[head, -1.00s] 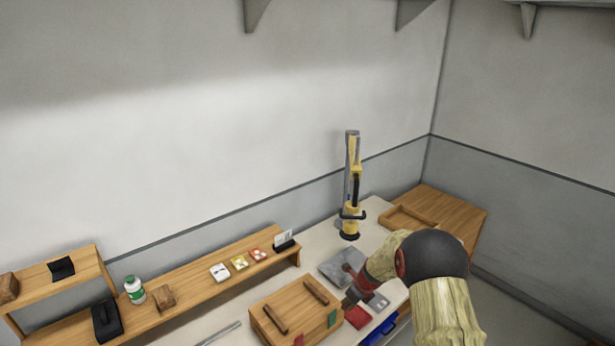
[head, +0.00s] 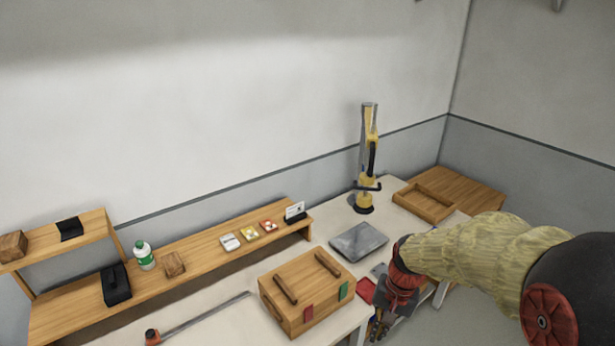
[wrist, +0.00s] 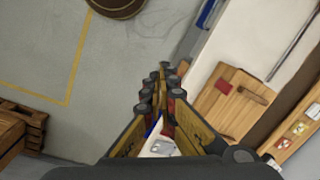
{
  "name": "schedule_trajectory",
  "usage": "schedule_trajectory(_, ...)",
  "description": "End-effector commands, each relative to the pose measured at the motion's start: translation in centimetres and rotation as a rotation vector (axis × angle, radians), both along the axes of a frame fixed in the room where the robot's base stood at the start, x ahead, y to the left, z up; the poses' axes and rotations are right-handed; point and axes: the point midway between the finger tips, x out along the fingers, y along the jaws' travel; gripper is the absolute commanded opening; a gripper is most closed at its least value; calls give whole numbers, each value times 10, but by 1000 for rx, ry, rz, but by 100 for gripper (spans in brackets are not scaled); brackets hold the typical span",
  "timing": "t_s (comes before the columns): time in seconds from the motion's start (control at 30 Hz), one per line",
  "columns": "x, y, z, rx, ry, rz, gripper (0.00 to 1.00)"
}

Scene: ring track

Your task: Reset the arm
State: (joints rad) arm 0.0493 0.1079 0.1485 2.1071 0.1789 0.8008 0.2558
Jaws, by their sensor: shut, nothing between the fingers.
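My arm, in a tan sleeve with dark and red joints, reaches in from the right of the head view. My gripper (head: 378,330) points down by the front edge of the worktable, right of the wooden box. In the wrist view my gripper (wrist: 165,72) has its yellow and black fingers meeting at the tips, shut and empty. The fingers hang over the floor beside the table edge, apart from the box. A white and blue patch shows low between the finger bases; I cannot tell what it is.
The wooden box (head: 300,296) with two handles stands on the white table (head: 226,303). A grey plate (head: 358,242), a yellow press-like tool (head: 367,165) and a wooden tray (head: 424,203) lie behind. A wooden shelf (head: 205,245) runs along the wall. Grey floor (wrist: 60,60) is open at left.

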Motion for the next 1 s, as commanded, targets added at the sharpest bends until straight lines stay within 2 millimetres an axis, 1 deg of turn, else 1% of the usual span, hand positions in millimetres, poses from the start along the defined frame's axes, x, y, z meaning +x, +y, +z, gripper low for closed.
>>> schedule_trajectory(0.03, -14, -1, 0, -12, -25, 55, 0)
schedule_trajectory(0.1, -33, -3, 6, -30, -50, 135, 0)
schedule_trajectory(0.3, -85, -10, 13, -88, -131, 308, 0)
schedule_trajectory(0.5, -130, -15, 9, -150, -229, 385, 0)
schedule_trajectory(0.6, -147, -16, 5, -178, -294, 393, 0)
schedule_trajectory(0.7, -160, -17, 1, -201, -370, 396, 0)
schedule_trajectory(0.8, -168, -15, 2, -216, -444, 393, 0)
schedule_trajectory(0.9, -171, -14, 5, -227, -503, 391, 0)
schedule_trajectory(1.0, -173, -13, 3, -230, -521, 391, 0)
